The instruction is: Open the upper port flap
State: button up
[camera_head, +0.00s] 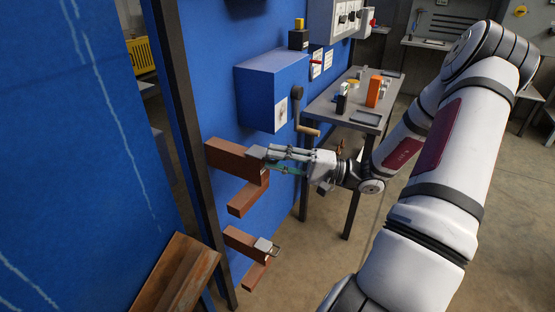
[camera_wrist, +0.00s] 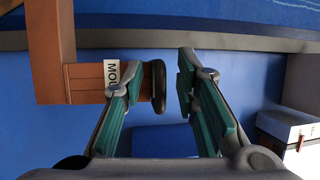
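The upper brown port (camera_head: 228,157) is a boxy beam arm on the blue wall, with a second brown piece below it. A small grey plate shows at its outer end, partly covered by my gripper (camera_head: 269,161). In the wrist view, a brown block (camera_wrist: 84,84) carries a white label (camera_wrist: 112,72) reading "MOU", partly hidden by a finger. A dark rounded loop (camera_wrist: 158,86) at the block's end lies between the fingertips of my gripper (camera_wrist: 160,72) in the picture. The fingers are apart; I cannot tell whether either touches the loop. The flap itself is not clearly seen.
A similar lower brown port (camera_head: 245,240) has a grey flap with a wire handle (camera_head: 265,246). A blue box (camera_head: 265,88) with a crank handle (camera_head: 297,105) is above. A workbench (camera_head: 340,110) stands behind. A dark post (camera_head: 185,130) is left; rusty beam (camera_head: 178,272) lower left.

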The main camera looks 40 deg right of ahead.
grip_shut()
jog(key=shift+r, duration=0.1)
